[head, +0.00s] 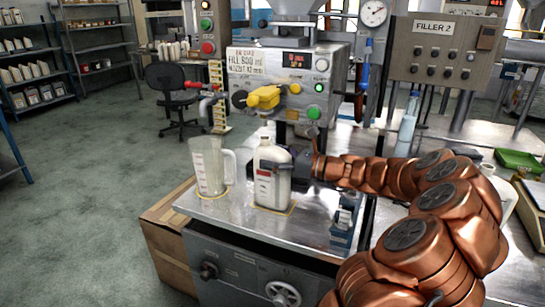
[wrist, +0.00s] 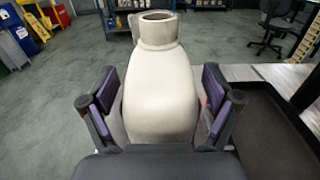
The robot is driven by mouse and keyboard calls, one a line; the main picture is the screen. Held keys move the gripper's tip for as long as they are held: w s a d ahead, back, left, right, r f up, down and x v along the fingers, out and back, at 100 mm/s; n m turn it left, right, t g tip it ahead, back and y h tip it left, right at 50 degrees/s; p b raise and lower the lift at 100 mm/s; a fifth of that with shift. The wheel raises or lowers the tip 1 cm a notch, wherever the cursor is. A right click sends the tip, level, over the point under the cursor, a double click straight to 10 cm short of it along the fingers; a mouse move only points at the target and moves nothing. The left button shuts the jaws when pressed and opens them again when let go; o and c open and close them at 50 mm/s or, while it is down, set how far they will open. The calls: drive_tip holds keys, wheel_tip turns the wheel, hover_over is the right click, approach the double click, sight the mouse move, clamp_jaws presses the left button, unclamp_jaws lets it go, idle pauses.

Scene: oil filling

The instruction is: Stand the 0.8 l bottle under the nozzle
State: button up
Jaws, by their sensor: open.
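The white bottle (head: 270,190), with a red and white label, stands upright on the steel worktop inside a yellow outline, below the front of the filling machine (head: 285,75). The nozzle tip is hard to make out; the bottle neck is below the yellow valve body (head: 263,97). My gripper (head: 287,165) comes in from the right at the bottle's upper body. In the wrist view the pale bottle (wrist: 160,95) fills the space between the two open fingers of my gripper (wrist: 158,108). Whether the pads touch it is unclear.
A clear measuring jug (head: 208,170) stands close to the bottle's left. A small blue rack (head: 345,220) is to the right on the worktop. The worktop's front edge is just before the bottle.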

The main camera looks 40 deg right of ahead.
drive_tip(key=v, duration=1.2)
idle(0.3)
